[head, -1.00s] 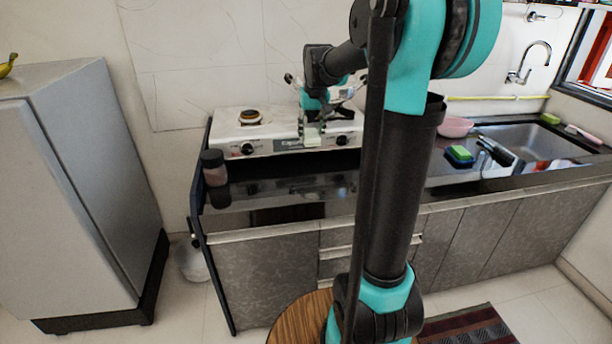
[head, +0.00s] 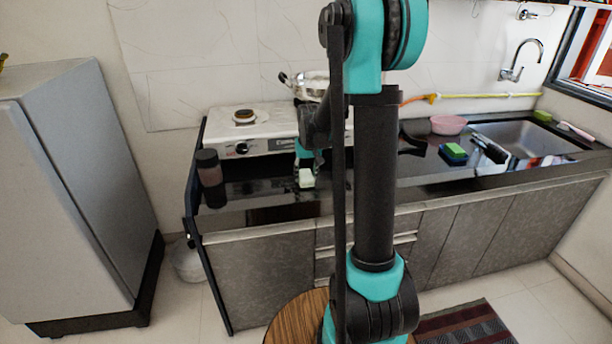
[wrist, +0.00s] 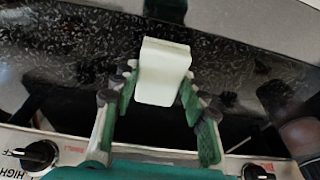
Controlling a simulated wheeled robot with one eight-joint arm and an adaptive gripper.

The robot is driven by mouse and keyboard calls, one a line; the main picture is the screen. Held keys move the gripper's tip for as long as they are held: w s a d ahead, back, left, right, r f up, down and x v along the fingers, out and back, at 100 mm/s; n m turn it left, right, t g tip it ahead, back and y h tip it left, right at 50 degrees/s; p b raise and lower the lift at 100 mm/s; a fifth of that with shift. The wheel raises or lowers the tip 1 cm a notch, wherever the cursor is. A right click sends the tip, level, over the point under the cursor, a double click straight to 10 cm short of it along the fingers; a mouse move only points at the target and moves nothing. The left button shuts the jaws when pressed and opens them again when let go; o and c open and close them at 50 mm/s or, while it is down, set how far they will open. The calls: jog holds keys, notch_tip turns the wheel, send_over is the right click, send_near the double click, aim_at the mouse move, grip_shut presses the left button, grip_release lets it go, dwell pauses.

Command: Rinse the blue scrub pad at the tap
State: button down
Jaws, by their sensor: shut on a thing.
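My gripper (wrist: 160,82) is shut on a pale, whitish-green block (wrist: 163,72), one finger at each side of it. In the head view the gripper (head: 305,170) and the pale block (head: 306,178) are over the dark counter, in front of the stove. A blue-and-green scrub pad pile (head: 453,152) lies on the counter left of the sink, apart from my gripper. The tap (head: 522,60) is on the wall above the sink (head: 525,138). I see no blue on the held block.
The stove (head: 262,122) with a metal pot (head: 312,82) stands behind my gripper. A dark jar (head: 209,172) is at the counter's left end. A pink bowl (head: 448,125) sits left of the sink, and another green pad (head: 542,116) at its back right.

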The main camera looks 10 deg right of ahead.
aim_at(308, 180)
jog(key=shift+f, duration=0.2)
jog(key=shift+f, duration=0.1)
jog(key=c, duration=0.8)
grip_release()
jog(key=shift+c, duration=0.2)
jog(key=s+v, duration=0.1)
jog(key=v, duration=1.1)
jog(key=s+f, duration=0.6)
jog(key=s, duration=0.6)
jog(key=s+f+t, duration=0.1)
jog(key=s+f, duration=0.5)
jog(key=s, duration=0.6)
jog(key=shift+s+f+t, duration=0.25)
jog(key=shift+f+t, duration=0.05)
jog(key=shift+f, duration=0.05)
